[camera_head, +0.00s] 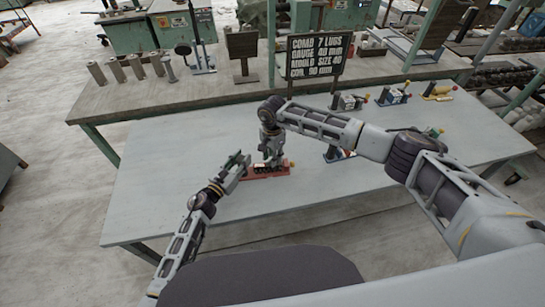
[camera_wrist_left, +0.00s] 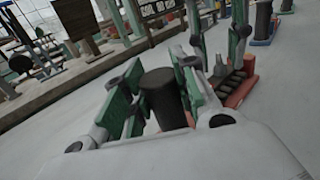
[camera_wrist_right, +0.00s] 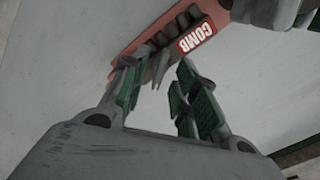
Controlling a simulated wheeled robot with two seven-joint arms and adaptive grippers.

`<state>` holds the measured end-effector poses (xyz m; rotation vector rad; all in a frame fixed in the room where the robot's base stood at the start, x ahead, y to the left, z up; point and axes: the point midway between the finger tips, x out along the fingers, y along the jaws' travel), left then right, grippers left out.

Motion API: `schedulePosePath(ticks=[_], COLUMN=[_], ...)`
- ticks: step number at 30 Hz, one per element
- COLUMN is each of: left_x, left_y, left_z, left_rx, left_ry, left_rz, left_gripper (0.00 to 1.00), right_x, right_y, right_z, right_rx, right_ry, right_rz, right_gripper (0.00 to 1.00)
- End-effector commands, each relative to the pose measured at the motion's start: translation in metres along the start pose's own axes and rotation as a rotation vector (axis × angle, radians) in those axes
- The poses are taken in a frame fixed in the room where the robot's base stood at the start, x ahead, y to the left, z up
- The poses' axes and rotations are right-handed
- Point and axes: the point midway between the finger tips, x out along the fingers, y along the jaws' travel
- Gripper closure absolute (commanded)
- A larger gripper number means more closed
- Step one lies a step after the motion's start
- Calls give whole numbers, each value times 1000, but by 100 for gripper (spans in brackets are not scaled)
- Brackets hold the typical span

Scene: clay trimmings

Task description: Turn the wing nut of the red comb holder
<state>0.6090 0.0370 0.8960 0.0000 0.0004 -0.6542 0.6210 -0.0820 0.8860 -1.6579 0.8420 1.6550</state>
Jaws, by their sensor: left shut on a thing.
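The red comb holder (camera_head: 278,173) lies on the pale table; in the right wrist view its red body (camera_wrist_right: 135,47) carries dark lugs and a COMB label (camera_wrist_right: 196,38). My right gripper (camera_head: 270,160) points down over the holder. In the right wrist view its fingers (camera_wrist_right: 155,72) stand apart, with a small grey pointed piece between them near the holder, perhaps the wing nut; I cannot tell. My left gripper (camera_head: 238,163) is beside the holder's left end. In the left wrist view it is shut on a dark cylinder (camera_wrist_left: 163,95). The holder (camera_wrist_left: 240,90) shows to its right.
A black sign (camera_head: 318,56) stands behind the table. Several grey cylinders (camera_head: 117,70) stand on the back bench. More holders, including a blue one (camera_head: 338,154) and others (camera_head: 393,96), sit to the right. The table's left part is clear.

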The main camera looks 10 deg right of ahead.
Motion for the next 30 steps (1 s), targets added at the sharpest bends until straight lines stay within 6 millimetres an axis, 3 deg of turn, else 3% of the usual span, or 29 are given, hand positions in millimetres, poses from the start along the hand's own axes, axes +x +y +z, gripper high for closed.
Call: schedulePosePath(ticks=[12, 19, 30], left_x=[0, 0, 0], left_y=[0, 0, 0], left_z=[0, 0, 0], left_rx=[0, 0, 0], left_ry=[0, 0, 0], left_rz=[0, 0, 0], left_gripper=[100, 100, 100], right_x=[5, 5, 5], right_y=[0, 0, 0], right_z=[0, 0, 0], right_rx=[0, 0, 10], right_ry=[0, 0, 0], right_rz=[0, 0, 0], right_gripper=[71, 100, 100])
